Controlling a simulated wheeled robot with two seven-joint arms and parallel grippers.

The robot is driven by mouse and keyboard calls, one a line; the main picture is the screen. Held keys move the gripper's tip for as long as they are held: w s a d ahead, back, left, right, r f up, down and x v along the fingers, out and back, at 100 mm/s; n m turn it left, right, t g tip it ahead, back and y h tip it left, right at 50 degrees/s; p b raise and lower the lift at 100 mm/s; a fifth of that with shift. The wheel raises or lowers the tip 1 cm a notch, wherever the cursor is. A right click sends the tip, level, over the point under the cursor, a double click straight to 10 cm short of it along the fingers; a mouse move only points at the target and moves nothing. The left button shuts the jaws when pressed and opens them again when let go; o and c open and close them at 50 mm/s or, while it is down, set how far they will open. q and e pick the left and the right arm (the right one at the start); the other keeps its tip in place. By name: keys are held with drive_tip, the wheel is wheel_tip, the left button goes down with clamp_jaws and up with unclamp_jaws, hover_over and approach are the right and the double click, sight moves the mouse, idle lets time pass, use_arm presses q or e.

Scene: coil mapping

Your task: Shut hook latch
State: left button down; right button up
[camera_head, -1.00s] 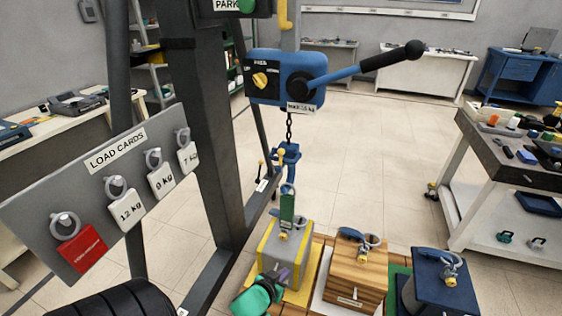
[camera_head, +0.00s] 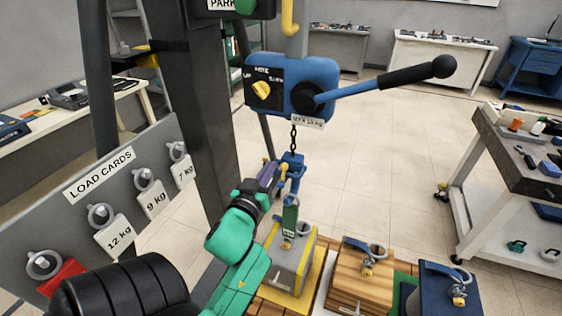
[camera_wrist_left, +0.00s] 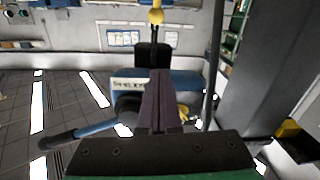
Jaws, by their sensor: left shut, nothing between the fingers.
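The blue hook (camera_head: 294,180) hangs on a chain under the blue hoist (camera_head: 300,85). A small yellow part (camera_head: 283,170), perhaps its latch, shows at the hook's left side; whether it is open or shut is too small to tell. A green strap (camera_head: 290,218) runs from the hook down to the grey block (camera_head: 292,258). My left gripper (camera_head: 268,174) is shut and empty, its purple fingertips close to the hook's left side; contact cannot be told. In the left wrist view the shut fingers (camera_wrist_left: 160,100) stand in front of the hoist, and the hook is not clear. My right gripper is not in view.
A wooden block (camera_head: 358,288) and a dark blue block (camera_head: 440,290) stand right of the grey block. The load card board (camera_head: 100,195) and a dark steel post (camera_head: 200,110) are at the left. The hoist's lever (camera_head: 370,88) reaches right. Open floor lies behind.

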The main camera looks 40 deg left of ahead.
use_arm(q)
drive_tip(key=p, duration=0.3)
hover_over(281, 183)
drive_tip(key=a, duration=0.1)
drive_tip(key=shift+w, duration=0.35)
drive_tip(key=f, duration=0.2)
drive_tip(key=f+b, duration=0.1)
drive_tip(key=shift+s+d+f, duration=0.15)
drive_tip(key=shift+d+f, duration=0.15)
drive_tip(key=shift+f, duration=0.1)
drive_tip(key=shift+s+d+f, duration=0.1)
drive_tip(key=shift+s+d, duration=0.1)
drive_tip(key=shift+a+f, duration=0.1)
